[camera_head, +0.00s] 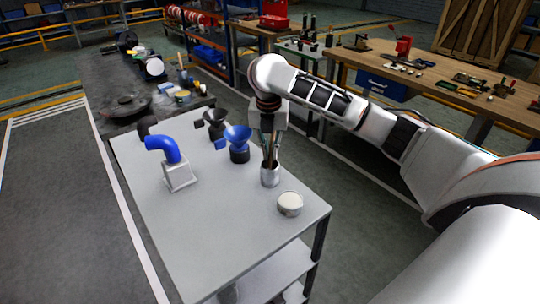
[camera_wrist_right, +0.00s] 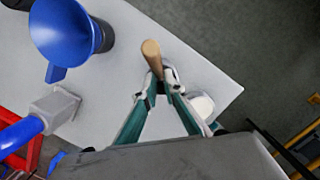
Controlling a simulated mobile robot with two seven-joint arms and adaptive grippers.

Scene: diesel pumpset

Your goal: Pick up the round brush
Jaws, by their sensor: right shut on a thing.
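The round brush shows as a tan wooden handle (camera_wrist_right: 152,55) between the fingertips in the right wrist view; its bristle end is hidden. My right gripper (camera_wrist_right: 158,92) is shut on this handle. In the head view the right gripper (camera_head: 270,150) points down over a metal cup (camera_head: 270,177) near the right edge of the grey table (camera_head: 215,235). The fingers and thin handle are hard to tell apart there. I cannot tell whether the brush still stands in the cup. My left gripper is not in view.
A round white-topped tin (camera_head: 290,203) stands right of the cup. A blue funnel (camera_head: 238,140), a dark funnel (camera_head: 214,122) and a blue elbow pipe on a grey block (camera_head: 164,149) stand to the left. The table's front half is clear.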

